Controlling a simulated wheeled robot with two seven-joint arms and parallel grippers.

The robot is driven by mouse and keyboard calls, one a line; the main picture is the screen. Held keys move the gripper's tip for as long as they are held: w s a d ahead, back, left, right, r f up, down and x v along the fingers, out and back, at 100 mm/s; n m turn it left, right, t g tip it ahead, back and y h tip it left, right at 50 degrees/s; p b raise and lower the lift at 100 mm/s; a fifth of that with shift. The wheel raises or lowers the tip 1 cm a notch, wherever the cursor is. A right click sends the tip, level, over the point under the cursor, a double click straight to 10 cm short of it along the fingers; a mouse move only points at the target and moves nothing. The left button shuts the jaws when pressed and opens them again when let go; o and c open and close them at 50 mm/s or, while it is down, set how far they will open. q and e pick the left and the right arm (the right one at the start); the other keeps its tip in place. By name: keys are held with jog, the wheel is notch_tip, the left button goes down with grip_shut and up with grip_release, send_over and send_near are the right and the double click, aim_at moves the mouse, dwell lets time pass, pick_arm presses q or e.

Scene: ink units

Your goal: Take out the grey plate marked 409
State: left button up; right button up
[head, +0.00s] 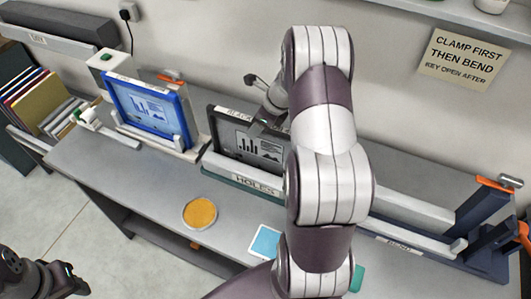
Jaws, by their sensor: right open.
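A dark-framed grey plate (248,143) with a printed picture stands upright in the middle unit, which is labelled HOLES (254,186). Lettering on its top edge is partly covered, and I cannot read a 409 on it. My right gripper (261,122) is at the plate's upper edge, open; whether it touches the plate is unclear. My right arm hides the plate's right side and part of the unit. My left gripper (72,284) is at the lower left corner, away from the bench; its jaws are too unclear to judge.
A blue-framed plate (149,104) stands in a unit on the left. A bending unit (398,242) with orange-tipped dark posts is at the right. An orange disc (200,213) and a light blue card (264,242) lie on the grey bench (95,165). A wall sign (463,58) hangs behind.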

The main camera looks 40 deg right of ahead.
jog(key=shift+d, duration=0.1)
grip_shut()
notch_tip(320, 180, up, 10)
jog(key=p, duration=0.9)
jog(key=shift+f, duration=0.25)
jog(key=shift+r+b, duration=0.3)
jog(key=shift+r, duration=0.45)
